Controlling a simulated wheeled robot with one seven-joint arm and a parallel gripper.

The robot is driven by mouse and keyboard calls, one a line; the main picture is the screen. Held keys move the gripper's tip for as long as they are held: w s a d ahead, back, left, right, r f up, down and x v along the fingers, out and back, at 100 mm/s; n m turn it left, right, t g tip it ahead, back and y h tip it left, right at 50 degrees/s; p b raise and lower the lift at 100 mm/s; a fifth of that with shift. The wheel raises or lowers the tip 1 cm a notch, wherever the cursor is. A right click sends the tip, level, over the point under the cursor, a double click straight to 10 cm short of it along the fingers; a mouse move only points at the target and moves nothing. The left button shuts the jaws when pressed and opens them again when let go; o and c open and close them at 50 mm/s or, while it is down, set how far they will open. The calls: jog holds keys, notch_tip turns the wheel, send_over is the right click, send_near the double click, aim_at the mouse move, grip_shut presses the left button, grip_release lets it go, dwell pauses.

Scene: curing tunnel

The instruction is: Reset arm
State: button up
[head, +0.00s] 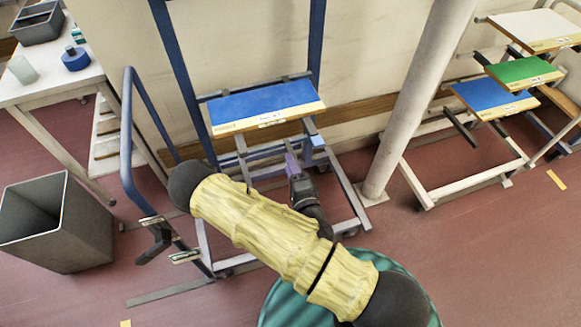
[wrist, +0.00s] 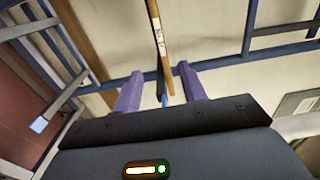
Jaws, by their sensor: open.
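My gripper (head: 293,163) is in front of and below the blue board (head: 265,104) on the blue-framed cart (head: 312,165). My yellow-sleeved arm crosses the lower middle of the head view and hides part of the cart. In the wrist view, the two purple fingers of my gripper (wrist: 159,72) stand apart. The thin wooden edge of a board (wrist: 160,35) shows edge-on, in line with the gap between the fingers. I see nothing held, and I cannot tell how far the board is from the fingertips.
A blue cart handle (head: 130,130) rises left of my arm. A grey bin (head: 60,222) stands on the floor at the left, below a white table (head: 50,88). A pale pillar (head: 415,100) stands right of the cart. A rack with blue (head: 492,97) and green boards (head: 522,71) is at the right.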

jog(key=shift+d, duration=0.1)
jog(key=w+d+r+g+h+p, duration=0.3)
jog(key=d+g+h+p, duration=0.1)
jog(key=d+g+h, duration=0.4)
jog(key=s+d+r+n+g+y+p, duration=0.1)
jog(key=s+d+r+n+g+p, duration=0.1)
jog(key=s+r+n, duration=0.4)
jog(key=s+d+r+n+g+y+p, duration=0.2)
jog(key=s+r+n, duration=0.5)
jog(key=r, duration=0.7)
jog(key=n+g+p, duration=0.1)
jog(key=g, duration=0.1)
jog(key=shift+s+d+n+g, duration=0.25)
jog(key=shift+d+n+g, duration=0.15)
jog(key=shift+r, duration=0.1)
